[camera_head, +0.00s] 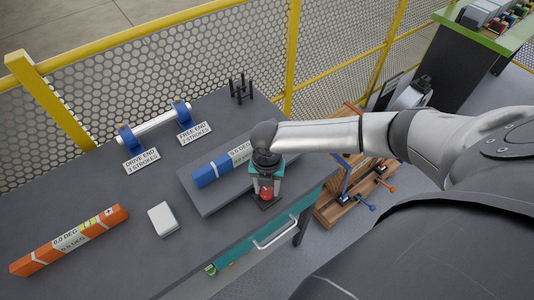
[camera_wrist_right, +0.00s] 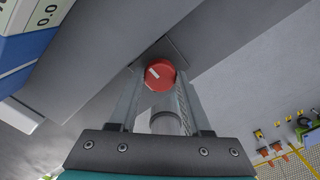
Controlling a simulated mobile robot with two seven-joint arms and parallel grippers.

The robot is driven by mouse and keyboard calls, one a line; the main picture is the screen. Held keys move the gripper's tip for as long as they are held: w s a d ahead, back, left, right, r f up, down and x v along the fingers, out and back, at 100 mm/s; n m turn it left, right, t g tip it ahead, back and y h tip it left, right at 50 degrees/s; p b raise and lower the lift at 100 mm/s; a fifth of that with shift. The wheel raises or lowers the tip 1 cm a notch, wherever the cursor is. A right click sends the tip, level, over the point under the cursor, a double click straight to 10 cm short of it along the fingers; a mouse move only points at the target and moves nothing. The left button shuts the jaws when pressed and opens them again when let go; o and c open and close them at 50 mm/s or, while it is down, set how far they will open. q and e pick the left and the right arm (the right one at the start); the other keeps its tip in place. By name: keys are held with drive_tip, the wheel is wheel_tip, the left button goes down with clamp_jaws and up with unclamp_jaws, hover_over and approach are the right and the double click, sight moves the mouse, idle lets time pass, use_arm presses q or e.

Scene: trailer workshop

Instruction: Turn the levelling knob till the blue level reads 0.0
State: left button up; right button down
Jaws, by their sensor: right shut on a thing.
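The blue level (camera_head: 207,174) lies on a grey plate (camera_head: 208,205) on the bench. Its display is partly hidden by my right arm, and the figures are too small to read surely. In the right wrist view a corner of the level (camera_wrist_right: 28,48) shows with a partly cut-off "0.0". The red levelling knob (camera_head: 266,193) is at the plate's right front corner, with a white mark on its top in the right wrist view (camera_wrist_right: 160,76). My right gripper (camera_head: 265,188) points down and is shut on the knob, fingers on both sides. My left gripper is out of view.
An orange level (camera_head: 72,240) and a white box (camera_head: 163,219) lie on the bench (camera_head: 110,265). A shaft on blue supports (camera_head: 158,123) with label cards stands behind, near a black peg stand (camera_head: 241,88). A yellow-framed mesh fence (camera_head: 150,45) runs along the back.

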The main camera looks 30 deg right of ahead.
sight(267, 191)
drive_tip(key=shift+a, duration=0.1)
drive_tip(key=shift+c, duration=1.8)
unclamp_jaws()
drive_tip(key=shift+r, duration=0.1)
wheel_tip(267, 191, up, 15)
drive_tip(key=shift+p, duration=0.3)
